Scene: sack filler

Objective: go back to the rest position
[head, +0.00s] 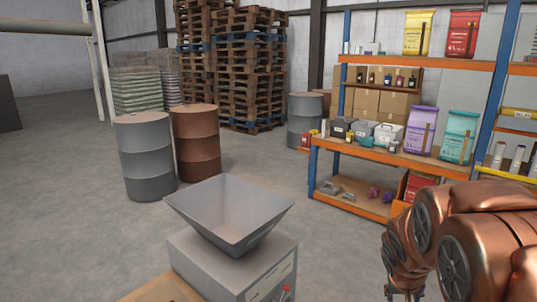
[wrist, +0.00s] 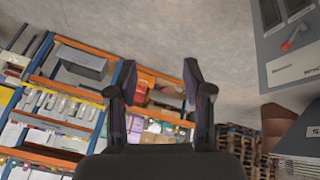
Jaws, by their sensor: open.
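My gripper (wrist: 160,85) shows in the wrist view with its two dark fingers spread wide apart. Nothing is between the fingers; the floor and shelving show behind them. The sack filler (head: 233,262), a grey box with a hopper (head: 228,213) on top, stands at the lower middle of the head view, left of my arm. The hopper looks empty. Part of the filler, with a red lever, shows at the right of the wrist view (wrist: 292,75).
An orange and blue shelf rack (head: 365,153) with sacks, boxes and bottles stands at the right. A grey drum (head: 145,158) and a rusty drum (head: 196,146) stand behind the filler. Stacked pallets (head: 245,75) are at the back. The floor (head: 270,172) between filler and rack is clear.

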